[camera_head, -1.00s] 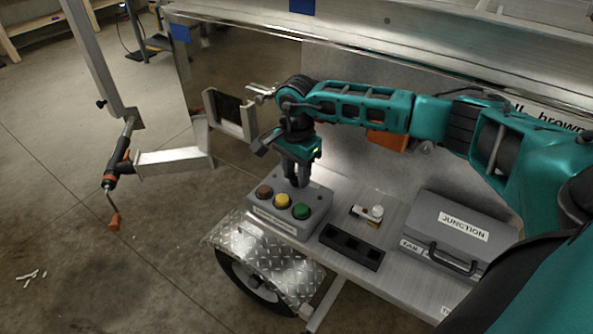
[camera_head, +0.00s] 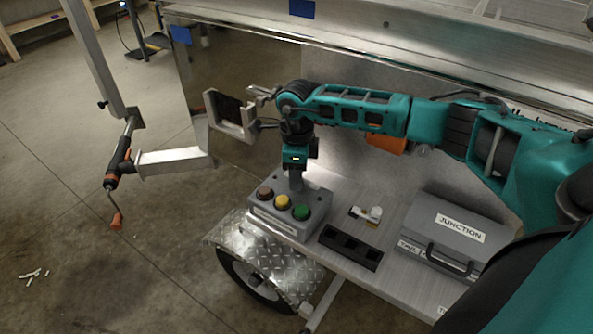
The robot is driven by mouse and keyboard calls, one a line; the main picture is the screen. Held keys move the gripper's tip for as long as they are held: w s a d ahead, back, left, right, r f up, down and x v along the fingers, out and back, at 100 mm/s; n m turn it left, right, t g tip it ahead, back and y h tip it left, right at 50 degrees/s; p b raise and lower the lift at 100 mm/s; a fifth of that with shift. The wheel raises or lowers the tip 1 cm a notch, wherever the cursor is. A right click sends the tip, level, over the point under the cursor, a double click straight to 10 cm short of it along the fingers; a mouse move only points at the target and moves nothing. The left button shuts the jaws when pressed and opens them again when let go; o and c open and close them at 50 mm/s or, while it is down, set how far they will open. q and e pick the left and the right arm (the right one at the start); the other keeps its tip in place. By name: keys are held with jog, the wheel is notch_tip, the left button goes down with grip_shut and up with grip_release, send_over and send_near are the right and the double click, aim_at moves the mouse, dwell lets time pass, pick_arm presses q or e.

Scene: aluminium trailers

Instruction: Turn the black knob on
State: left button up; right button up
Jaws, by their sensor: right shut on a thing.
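A grey control box (camera_head: 283,225) sits on the trailer's metal deck near its left end. Its sloped front carries a brown button (camera_head: 264,194), a yellow button (camera_head: 282,201) and a green button (camera_head: 301,212). My right gripper (camera_head: 296,184) points straight down at the back of the box, behind the buttons. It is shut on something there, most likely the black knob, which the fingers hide. My left gripper is not in view.
To the right on the deck lie a black tray-like block (camera_head: 350,248), a small white-and-yellow part (camera_head: 368,215) and a grey JUNCTION case (camera_head: 455,235) with a black handle. A diamond-plate fender (camera_head: 265,258) drops off in front. A metal wall stands behind.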

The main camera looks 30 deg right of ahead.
jog(key=m, duration=0.3)
jog(key=shift+r+p, duration=0.1)
jog(key=shift+p, duration=0.3)
jog(key=shift+m, duration=1.2)
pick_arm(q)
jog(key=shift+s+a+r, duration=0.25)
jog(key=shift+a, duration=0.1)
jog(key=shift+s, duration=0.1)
pick_arm(e)
jog(key=shift+m, duration=0.3)
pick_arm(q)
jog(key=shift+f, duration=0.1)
pick_arm(e)
jog(key=o, duration=1)
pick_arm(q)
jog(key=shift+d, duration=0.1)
pick_arm(e)
jog(key=shift+o, duration=0.2)
pick_arm(q)
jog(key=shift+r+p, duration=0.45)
jog(key=shift+p, duration=0.15)
pick_arm(e)
notch_tip(320, 180, up, 13)
